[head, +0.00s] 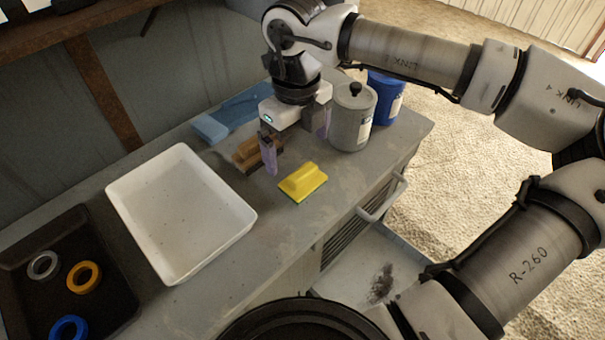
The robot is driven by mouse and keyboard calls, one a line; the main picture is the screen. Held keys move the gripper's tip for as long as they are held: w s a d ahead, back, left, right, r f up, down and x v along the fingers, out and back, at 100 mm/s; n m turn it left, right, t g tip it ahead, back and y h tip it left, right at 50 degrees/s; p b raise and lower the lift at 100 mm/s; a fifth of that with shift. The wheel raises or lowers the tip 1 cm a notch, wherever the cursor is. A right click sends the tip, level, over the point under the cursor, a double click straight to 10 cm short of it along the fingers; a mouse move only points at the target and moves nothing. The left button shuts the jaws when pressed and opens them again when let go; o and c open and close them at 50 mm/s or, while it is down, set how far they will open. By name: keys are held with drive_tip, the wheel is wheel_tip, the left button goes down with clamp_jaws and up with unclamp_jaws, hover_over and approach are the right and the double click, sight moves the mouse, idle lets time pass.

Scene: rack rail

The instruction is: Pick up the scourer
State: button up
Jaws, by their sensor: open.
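The scourer (303,184) is a yellow block with a raised grip and a green underside. It lies on the grey worktop, near its front edge. My gripper (297,151) points down above the worktop, behind the scourer in the head view. Its two purple-tinted fingers are spread apart with nothing between them. The left finger stands just behind and left of the scourer; the right one is partly hidden beside the grey canister. The exact height of the fingertips over the worktop is hard to tell.
A brown brush-like block (245,153) lies left of the gripper, with a blue item (212,128) behind it. A lidded grey canister (350,128) and a blue can (386,100) stand right. A white tray (240,222) and a dark tray (105,298) with rings are at left.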

sight(302, 170)
wheel_tip(302, 170, down, 3)
drive_tip(key=shift+r, duration=0.15)
drive_tip(key=f, duration=0.1)
drive_tip(key=f+p, duration=0.2)
drive_tip(key=f, duration=0.1)
drive_tip(key=shift+s+d, duration=0.3)
drive_tip(key=shift+d, duration=0.05)
drive_tip(key=shift+f, duration=0.6)
drive_tip(key=c, duration=1)
drive_tip(key=shift+c, duration=0.2)
